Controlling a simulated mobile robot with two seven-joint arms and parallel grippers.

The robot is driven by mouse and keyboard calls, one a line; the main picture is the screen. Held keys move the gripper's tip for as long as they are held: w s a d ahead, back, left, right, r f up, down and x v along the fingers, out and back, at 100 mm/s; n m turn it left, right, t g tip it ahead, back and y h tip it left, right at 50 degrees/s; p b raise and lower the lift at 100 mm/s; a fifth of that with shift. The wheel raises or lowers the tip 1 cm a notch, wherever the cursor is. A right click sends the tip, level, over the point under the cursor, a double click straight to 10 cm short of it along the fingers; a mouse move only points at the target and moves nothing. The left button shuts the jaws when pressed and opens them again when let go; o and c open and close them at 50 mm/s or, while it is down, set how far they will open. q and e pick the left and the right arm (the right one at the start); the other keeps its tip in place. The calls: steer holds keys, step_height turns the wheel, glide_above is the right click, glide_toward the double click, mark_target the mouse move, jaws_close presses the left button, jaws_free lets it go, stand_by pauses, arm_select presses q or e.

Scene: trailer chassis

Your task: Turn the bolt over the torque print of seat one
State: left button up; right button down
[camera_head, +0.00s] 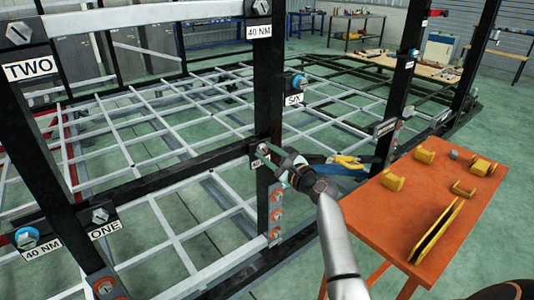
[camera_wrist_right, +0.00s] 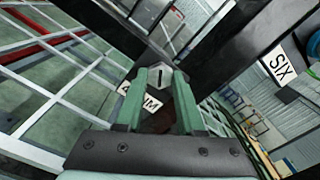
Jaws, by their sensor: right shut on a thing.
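My right gripper (camera_head: 272,160) reaches to a bolt on the black upright in the middle of the head view. In the right wrist view the green fingers (camera_wrist_right: 162,85) are shut on a grey slotted hexagonal bolt head (camera_wrist_right: 163,72). A white torque print (camera_wrist_right: 140,98), partly hidden by the fingers, sits just below that bolt. At the lower left of the head view, a bolt (camera_head: 100,215) stands over the ONE print (camera_head: 105,228). Left of it, a blue-ringed bolt (camera_head: 27,238) stands over a 40 NM print (camera_head: 43,250). My left gripper is not in view.
A blue-ringed bolt (camera_head: 298,81) stands over the SIX print (camera_head: 293,100) on the same upright. An orange table (camera_head: 385,225) with several yellow parts stands at the right. The chassis's grey grid (camera_head: 150,115) spreads behind black beams.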

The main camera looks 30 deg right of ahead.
steer(key=shift+s+f+m, duration=0.1)
steer(key=shift+f+m, duration=0.3)
steer(key=shift+f, duration=0.05)
steer(key=c, duration=0.9)
jaws_free()
steer(key=o, duration=0.4)
steer(key=shift+r, duration=0.3)
steer(key=s, duration=0.8)
steer(key=s+d+b, duration=0.1)
steer(key=s, duration=0.3)
steer(key=shift+s, duration=0.25)
